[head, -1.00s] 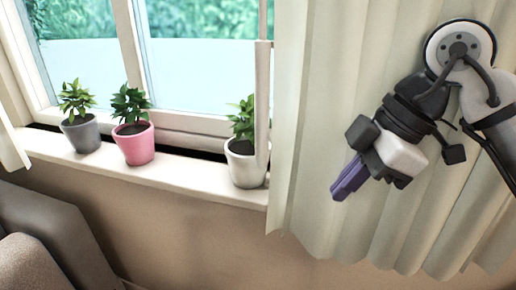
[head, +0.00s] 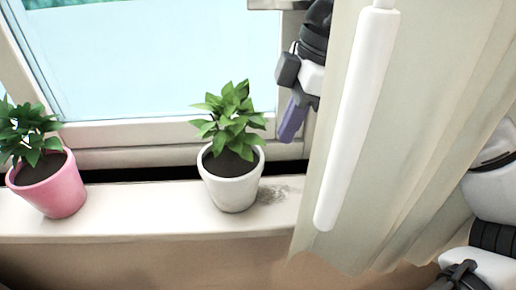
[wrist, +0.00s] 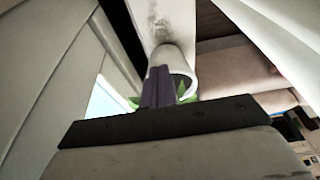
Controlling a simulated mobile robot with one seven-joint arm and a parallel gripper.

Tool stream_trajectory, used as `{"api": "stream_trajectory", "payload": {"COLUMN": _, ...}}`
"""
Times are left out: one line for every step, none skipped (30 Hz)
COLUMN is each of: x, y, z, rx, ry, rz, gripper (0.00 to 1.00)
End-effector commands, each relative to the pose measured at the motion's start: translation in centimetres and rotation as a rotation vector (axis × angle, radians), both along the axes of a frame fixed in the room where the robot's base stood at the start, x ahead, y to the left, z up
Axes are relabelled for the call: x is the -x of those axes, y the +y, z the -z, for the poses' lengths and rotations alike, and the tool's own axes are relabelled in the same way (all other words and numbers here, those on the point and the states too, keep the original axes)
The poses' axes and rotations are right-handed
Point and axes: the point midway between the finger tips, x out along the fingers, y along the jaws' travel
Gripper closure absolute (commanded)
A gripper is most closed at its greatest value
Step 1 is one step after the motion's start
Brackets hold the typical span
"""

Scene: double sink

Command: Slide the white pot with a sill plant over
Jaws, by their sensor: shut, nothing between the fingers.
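The white pot (head: 232,188) holds a leafy green plant (head: 232,120) and stands upright on the window sill. My gripper (head: 288,134), with purple fingers, is shut and empty. It hangs to the right of the plant, by the window, with the curtain edge covering part of my arm. A small gap shows between fingers and pot in the head view. In the wrist view the fingers (wrist: 158,90) overlap the white pot (wrist: 172,60), with some green leaves beside them; contact cannot be told there.
The sill (head: 130,215) has a dark smudge (head: 275,193) just right of the white pot. A pink pot (head: 52,190) with a plant stands farther left, with clear sill between. A cream curtain (head: 400,150) and a white rod (head: 358,120) hang at the right.

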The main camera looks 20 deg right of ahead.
Motion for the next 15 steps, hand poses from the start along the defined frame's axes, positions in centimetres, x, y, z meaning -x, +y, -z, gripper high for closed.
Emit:
{"api": "stream_trajectory", "payload": {"x": 0.0, "y": 0.1, "z": 0.3, "rx": 0.0, "ry": 0.001, "rz": -0.001, "gripper": 1.0}}
{"api": "stream_trajectory", "payload": {"x": 0.0, "y": 0.2, "z": 0.6, "rx": 0.0, "ry": 0.0, "rz": -0.002, "gripper": 1.0}}
{"api": "stream_trajectory", "payload": {"x": -0.1, "y": 0.3, "z": 1.0, "rx": -0.001, "ry": 0.001, "rz": -0.003, "gripper": 1.0}}
{"api": "stream_trajectory", "payload": {"x": -0.1, "y": 0.4, "z": 1.4, "rx": -0.001, "ry": 0.0, "rz": -0.004, "gripper": 1.0}}
{"api": "stream_trajectory", "payload": {"x": -0.1, "y": 0.5, "z": 1.8, "rx": -0.002, "ry": 0.001, "rz": -0.006, "gripper": 1.0}}
{"api": "stream_trajectory", "payload": {"x": -0.2, "y": 0.7, "z": 2.3, "rx": -0.003, "ry": 0.0, "rz": -0.004, "gripper": 1.0}}
{"api": "stream_trajectory", "payload": {"x": -0.2, "y": 0.8, "z": 2.8, "rx": -0.002, "ry": 0.0, "rz": -0.004, "gripper": 1.0}}
{"api": "stream_trajectory", "payload": {"x": -0.2, "y": 1.0, "z": 3.3, "rx": -0.003, "ry": 0.001, "rz": -0.006, "gripper": 1.0}}
{"api": "stream_trajectory", "payload": {"x": -0.3, "y": 1.2, "z": 4.0, "rx": -0.002, "ry": 0.0, "rz": -0.005, "gripper": 1.0}}
{"api": "stream_trajectory", "payload": {"x": -0.3, "y": 1.4, "z": 4.5, "rx": -0.003, "ry": 0.0, "rz": -0.005, "gripper": 1.0}}
{"api": "stream_trajectory", "payload": {"x": -0.4, "y": 1.5, "z": 5.0, "rx": -0.003, "ry": 0.001, "rz": -0.006, "gripper": 1.0}}
{"api": "stream_trajectory", "payload": {"x": -0.4, "y": 1.7, "z": 5.7, "rx": -0.002, "ry": 0.001, "rz": -0.005, "gripper": 1.0}}
{"api": "stream_trajectory", "payload": {"x": -0.5, "y": 1.8, "z": 6.2, "rx": -0.002, "ry": 0.001, "rz": -0.006, "gripper": 1.0}}
{"api": "stream_trajectory", "payload": {"x": -0.5, "y": 2.0, "z": 6.6, "rx": -0.002, "ry": 0.001, "rz": -0.006, "gripper": 1.0}}
{"api": "stream_trajectory", "payload": {"x": -0.5, "y": 2.2, "z": 7.2, "rx": -0.002, "ry": 0.0, "rz": -0.004, "gripper": 1.0}}
